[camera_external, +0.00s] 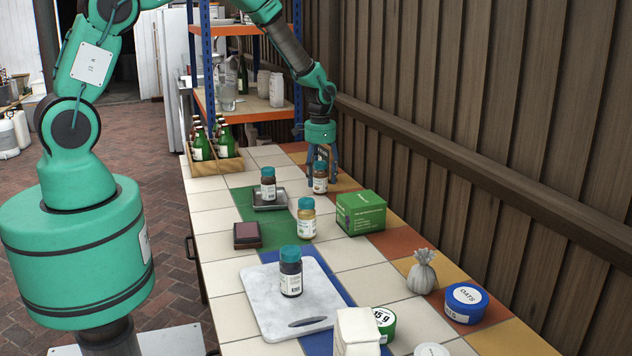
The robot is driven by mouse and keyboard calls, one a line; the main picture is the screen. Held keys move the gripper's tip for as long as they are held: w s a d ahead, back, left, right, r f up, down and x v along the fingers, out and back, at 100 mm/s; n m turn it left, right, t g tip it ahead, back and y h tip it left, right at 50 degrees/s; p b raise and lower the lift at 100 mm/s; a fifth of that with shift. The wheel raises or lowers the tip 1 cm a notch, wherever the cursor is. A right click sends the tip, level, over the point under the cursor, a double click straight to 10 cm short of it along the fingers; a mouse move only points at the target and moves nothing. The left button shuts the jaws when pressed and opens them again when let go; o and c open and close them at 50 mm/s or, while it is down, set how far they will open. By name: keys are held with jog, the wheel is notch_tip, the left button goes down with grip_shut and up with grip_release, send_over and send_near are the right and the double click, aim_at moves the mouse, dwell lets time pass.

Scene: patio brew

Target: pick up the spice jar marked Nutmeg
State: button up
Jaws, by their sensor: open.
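Several spice jars with teal lids stand upright on the tiled counter, and their labels are too small to read, so I cannot tell which is Nutmeg. A brown jar (320,180) stands at the far end, with my gripper (322,182) pointing down over it. The fingers are open and appear to be on either side of this jar; contact cannot be told. A dark jar (268,188) stands on a small grey scale or tray (271,205). A yellowish jar (307,222) stands left of a green box. Another dark jar (291,280) stands on a marble board (262,312).
The green box (361,213) stands to the near right of my gripper. A wooden crate of green bottles (213,150) is at the far left. A wooden wall (480,110) runs along the right.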

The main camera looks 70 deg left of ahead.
jog(key=shift+c, duration=0.3)
jog(key=c, duration=1.3)
jog(key=shift+r, duration=0.15)
notch_tip(320, 180, up, 10)
jog(key=shift+f+p, duration=0.1)
jog(key=shift+p, duration=0.8)
